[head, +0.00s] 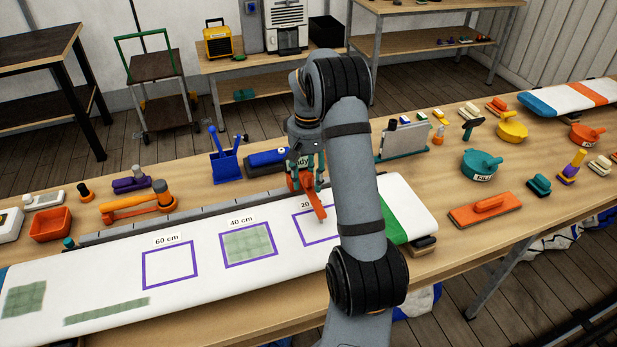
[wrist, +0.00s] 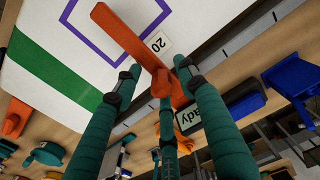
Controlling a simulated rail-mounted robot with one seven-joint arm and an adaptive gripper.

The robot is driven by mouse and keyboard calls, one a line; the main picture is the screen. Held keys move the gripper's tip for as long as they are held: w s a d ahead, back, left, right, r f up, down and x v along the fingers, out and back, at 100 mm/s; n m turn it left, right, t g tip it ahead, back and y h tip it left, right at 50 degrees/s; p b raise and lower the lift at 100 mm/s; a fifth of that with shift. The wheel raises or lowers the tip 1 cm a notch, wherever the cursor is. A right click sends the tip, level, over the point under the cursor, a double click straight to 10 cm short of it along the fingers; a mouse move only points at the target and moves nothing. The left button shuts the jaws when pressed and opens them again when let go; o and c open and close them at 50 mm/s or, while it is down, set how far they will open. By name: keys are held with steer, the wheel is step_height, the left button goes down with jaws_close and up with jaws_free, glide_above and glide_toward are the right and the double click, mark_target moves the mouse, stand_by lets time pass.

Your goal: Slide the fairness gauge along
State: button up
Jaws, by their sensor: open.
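The fairness gauge seems to be the red-orange piece (head: 308,190) with an upright grip and a long flat bar, at the 20 cm square on the white spar (head: 110,270). In the wrist view, the gauge (wrist: 125,38) lies across the purple outline, near the "20" label. My gripper (head: 306,172) is over the gauge, with its teal fingers around the grip. In the wrist view, the fingers (wrist: 158,76) are spread on both sides of the grip and look apart from it. My arm hides part of the 20 cm square.
A ruled grey strip (head: 185,218) runs along the spar's back edge. Behind it are an orange-handled tool (head: 137,207), a blue holder (head: 225,165) and a blue roll (head: 266,160). Green patches lie on the spar, one inside the 40 cm square (head: 248,243); the 60 cm square (head: 170,267) is empty.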

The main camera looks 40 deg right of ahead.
steer(key=shift+c, duration=0.3)
jaws_close()
steer(key=shift+s+f, duration=0.1)
stand_by(0.5)
